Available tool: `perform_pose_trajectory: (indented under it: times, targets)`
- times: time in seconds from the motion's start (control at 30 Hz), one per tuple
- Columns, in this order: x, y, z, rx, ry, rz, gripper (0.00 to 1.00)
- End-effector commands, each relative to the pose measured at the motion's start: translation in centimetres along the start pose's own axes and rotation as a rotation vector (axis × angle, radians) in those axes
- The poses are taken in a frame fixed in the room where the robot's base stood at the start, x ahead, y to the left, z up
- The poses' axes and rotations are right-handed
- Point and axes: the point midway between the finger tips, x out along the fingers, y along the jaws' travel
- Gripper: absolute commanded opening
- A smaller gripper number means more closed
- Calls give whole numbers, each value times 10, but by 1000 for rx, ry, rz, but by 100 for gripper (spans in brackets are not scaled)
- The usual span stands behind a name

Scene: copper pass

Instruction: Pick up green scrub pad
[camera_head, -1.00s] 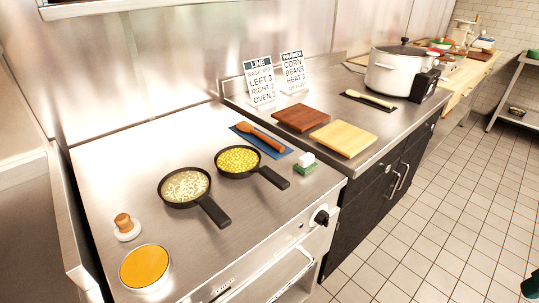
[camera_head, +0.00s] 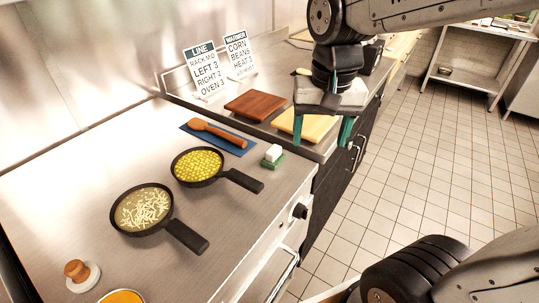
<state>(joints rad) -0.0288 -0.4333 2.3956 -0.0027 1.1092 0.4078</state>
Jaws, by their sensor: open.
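The green scrub pad (camera_head: 274,161) lies flat on the steel counter near its front right edge, with a white block (camera_head: 273,152) resting on top of it. My gripper (camera_head: 322,133) hangs in the upper right of the view, in front of the yellow cutting board. Its two teal fingers are spread apart with nothing between them. In the picture it is to the right of and a little above the pad, apart from it.
A pan of pale shreds (camera_head: 144,209) is nearer. A brown board (camera_head: 255,105) and a yellow board (camera_head: 291,124) lie behind.

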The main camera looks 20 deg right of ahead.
Motion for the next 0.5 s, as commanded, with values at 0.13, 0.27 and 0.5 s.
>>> perform_pose_trajectory:
  times: [0.13,0.27,0.5]
  targets:
    - [23,-26,-48,186,-28,14,67]
    - [47,-46,-85,349,-42,25,67]
    - [86,-69,-127,553,-55,41,67]
